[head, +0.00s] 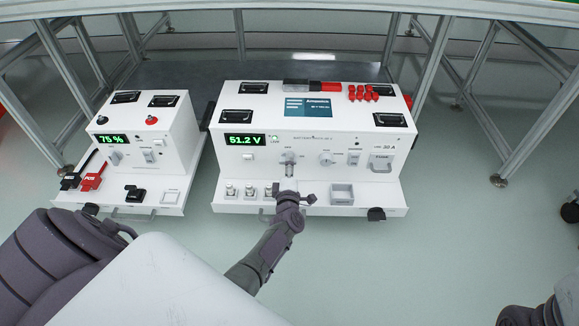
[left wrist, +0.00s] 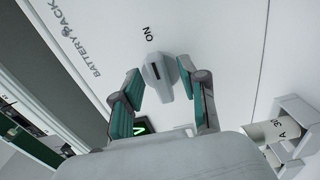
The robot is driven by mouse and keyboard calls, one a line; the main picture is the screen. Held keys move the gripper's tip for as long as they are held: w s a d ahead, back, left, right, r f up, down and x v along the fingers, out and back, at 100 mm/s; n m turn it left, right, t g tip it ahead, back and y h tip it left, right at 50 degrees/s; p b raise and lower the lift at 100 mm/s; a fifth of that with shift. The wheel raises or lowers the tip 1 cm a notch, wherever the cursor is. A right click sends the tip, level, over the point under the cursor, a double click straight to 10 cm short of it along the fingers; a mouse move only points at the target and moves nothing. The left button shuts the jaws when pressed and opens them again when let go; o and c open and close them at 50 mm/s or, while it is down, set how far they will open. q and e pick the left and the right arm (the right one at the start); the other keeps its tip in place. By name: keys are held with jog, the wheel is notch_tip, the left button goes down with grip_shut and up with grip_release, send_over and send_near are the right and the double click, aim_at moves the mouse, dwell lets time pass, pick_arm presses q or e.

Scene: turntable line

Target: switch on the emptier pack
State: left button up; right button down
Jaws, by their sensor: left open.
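The larger white pack (head: 312,140) shows 51.2 V on its green display (head: 244,140). The smaller white pack (head: 150,150) to its left shows 75 % on its display (head: 111,139). My left gripper (head: 289,183) is at the front of the larger pack, just below a grey knob (head: 289,158). In the left wrist view my left gripper (left wrist: 168,88) is open, with its fingers on both sides of the grey knob (left wrist: 158,75), apart from it. "ON" is printed beside the knob.
A tray on the larger pack's front shelf holds small grey parts (head: 231,190) and a square socket (head: 342,194). Red and black clamps (head: 92,178) lie at the smaller pack's left. Metal frame legs (head: 435,75) stand behind.

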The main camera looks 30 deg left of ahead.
pick_arm(q)
jog(key=v, duration=1.2)
jog(key=shift+r, duration=0.1)
